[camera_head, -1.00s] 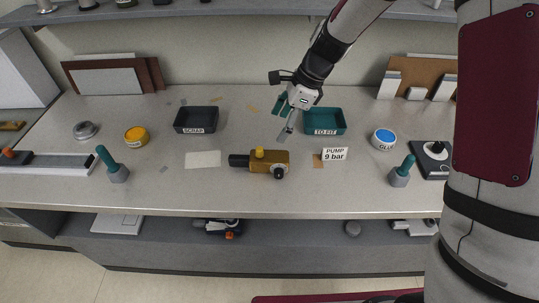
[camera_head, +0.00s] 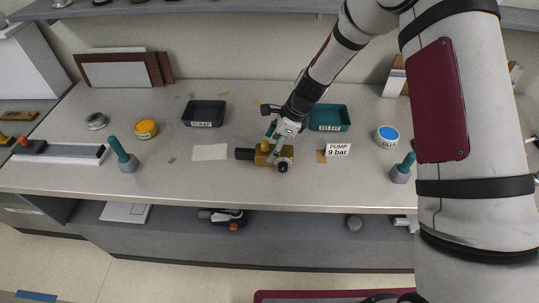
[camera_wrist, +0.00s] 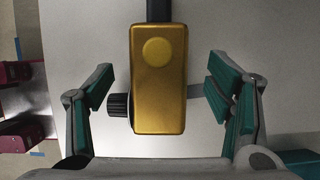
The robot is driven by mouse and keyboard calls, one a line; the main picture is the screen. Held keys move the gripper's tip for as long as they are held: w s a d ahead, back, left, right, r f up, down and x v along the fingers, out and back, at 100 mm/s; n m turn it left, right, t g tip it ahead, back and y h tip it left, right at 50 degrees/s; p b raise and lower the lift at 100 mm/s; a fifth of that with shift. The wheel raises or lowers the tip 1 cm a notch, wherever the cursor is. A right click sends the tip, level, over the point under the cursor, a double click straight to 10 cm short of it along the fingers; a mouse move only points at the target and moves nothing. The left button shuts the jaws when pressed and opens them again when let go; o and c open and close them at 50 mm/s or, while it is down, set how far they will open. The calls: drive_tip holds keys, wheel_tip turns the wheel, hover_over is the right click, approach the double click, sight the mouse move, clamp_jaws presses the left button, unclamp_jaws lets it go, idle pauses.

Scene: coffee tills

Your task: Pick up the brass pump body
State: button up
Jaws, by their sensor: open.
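The brass pump body (camera_wrist: 159,92) lies on the bench, a gold block with a round raised cap on top. In the wrist view it sits between my open fingers, with a black knob at its left side and a black cylinder at its far end. Visible gaps separate it from both fingers. My gripper (camera_wrist: 160,100) is open and empty. In the head view the gripper (camera_head: 273,143) is down at the pump body (camera_head: 286,152) and hides part of it.
The SCRAP tray (camera_head: 204,124) and the teal TO FIT tray (camera_head: 330,128) stand behind the pump. A PUMP 9 bar card (camera_head: 338,150) lies to its right, a blank pale card (camera_head: 209,152) to its left. A GLUE tin (camera_head: 388,144) and a teal-handled tool (camera_head: 403,168) are farther right.

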sight(270, 150)
drive_tip(key=shift+p+x, duration=0.3)
drive_tip(key=shift+x, duration=1.45)
drive_tip(key=shift+d, duration=0.15)
drive_tip(key=shift+c, duration=0.5)
drive_tip(key=c, duration=1.5)
drive_tip(key=shift+o, duration=0.2)
